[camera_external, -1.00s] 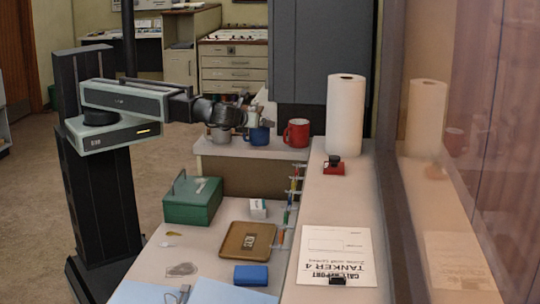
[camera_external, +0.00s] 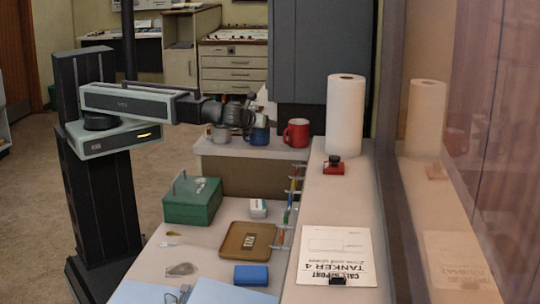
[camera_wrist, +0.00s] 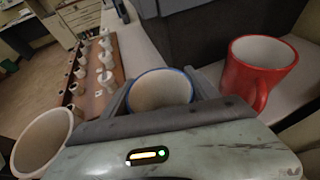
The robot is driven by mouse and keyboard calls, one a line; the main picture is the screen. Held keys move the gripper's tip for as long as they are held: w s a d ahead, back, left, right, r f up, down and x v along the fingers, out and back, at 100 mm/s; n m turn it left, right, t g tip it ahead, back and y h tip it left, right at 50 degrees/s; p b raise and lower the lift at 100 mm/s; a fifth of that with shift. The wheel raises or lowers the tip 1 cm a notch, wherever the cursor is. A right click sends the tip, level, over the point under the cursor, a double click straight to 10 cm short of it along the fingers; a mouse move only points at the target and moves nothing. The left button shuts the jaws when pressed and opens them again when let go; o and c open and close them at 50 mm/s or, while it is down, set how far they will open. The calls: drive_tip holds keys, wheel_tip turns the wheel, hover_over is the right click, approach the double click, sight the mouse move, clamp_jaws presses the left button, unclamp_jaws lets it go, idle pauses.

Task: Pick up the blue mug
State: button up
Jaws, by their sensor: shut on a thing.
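The blue mug (camera_external: 260,137) stands on the raised ledge, between a pale grey mug (camera_external: 217,133) and a red mug (camera_external: 297,133). In the wrist view the blue mug (camera_wrist: 160,90), with its blue rim and pale inside, sits upright between the two fingers of my gripper (camera_wrist: 160,100). My gripper (camera_external: 254,116) reaches over it from the left and is shut on it. The mug's lower part is hidden in the wrist view. In the external view it still appears to be at ledge height; I cannot tell whether its base touches.
The red mug (camera_wrist: 258,70) is close on the right and the pale mug (camera_wrist: 42,140) on the left in the wrist view. A paper towel roll (camera_external: 345,115) stands to the right. A dark grey cabinet (camera_external: 320,60) is behind. A green box (camera_external: 192,205) sits lower in front.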

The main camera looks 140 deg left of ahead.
wheel_tip(320, 180, up, 10)
drive_tip(key=p, duration=1)
